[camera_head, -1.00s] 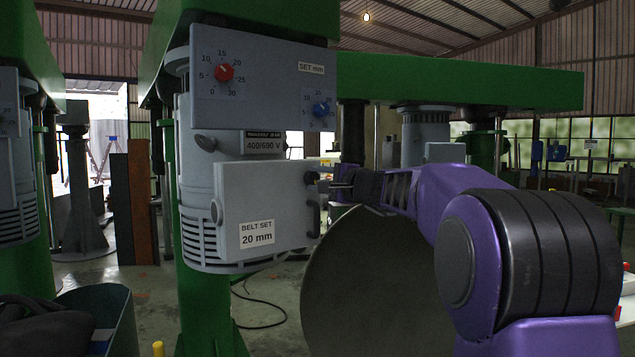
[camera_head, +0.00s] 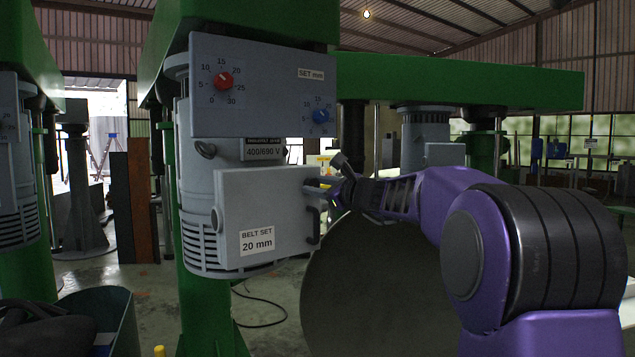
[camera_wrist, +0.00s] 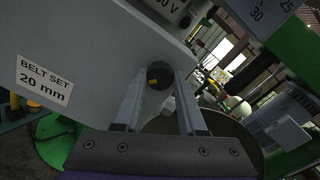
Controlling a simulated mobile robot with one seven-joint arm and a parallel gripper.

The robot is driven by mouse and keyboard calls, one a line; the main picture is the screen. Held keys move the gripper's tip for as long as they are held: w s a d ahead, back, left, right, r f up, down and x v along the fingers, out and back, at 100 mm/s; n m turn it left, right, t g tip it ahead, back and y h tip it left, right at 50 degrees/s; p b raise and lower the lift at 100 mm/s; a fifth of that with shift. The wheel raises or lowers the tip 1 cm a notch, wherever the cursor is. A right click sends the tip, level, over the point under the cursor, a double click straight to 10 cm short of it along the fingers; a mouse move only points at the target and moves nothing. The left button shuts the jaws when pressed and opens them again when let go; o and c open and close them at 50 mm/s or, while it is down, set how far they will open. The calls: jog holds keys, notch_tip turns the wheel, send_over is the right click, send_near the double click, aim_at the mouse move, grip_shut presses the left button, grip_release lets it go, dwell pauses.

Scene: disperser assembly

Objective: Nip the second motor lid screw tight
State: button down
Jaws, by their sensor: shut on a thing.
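The motor lid is the light grey box cover (camera_head: 250,190) with the BELT SET 20 mm label, on the front of the grey motor. It also fills the left of the wrist view (camera_wrist: 90,50). A dark round screw head (camera_wrist: 158,76) with a small yellow mark sits at the lid's edge in the wrist view. My gripper (camera_wrist: 159,88) is shut on this screw head, one finger on each side. In the head view my gripper (camera_head: 318,187) reaches the lid's upper right corner and hides the screw there. A grey round screw (camera_head: 217,217) shows at the lid's left edge.
A dark handle (camera_head: 313,226) sticks out on the lid's right side, just below my gripper. Above is the panel with a red knob (camera_head: 223,80) and a blue knob (camera_head: 320,115). A large grey round vessel (camera_head: 370,290) stands below my arm.

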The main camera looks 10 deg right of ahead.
jog(key=shift+r+m+p, duration=0.1)
jog(key=shift+m+p, duration=0.35)
jog(key=shift+m, duration=0.75)
jog(key=shift+c, duration=2.4)
grip_release()
jog(key=shift+s+d, duration=0.1)
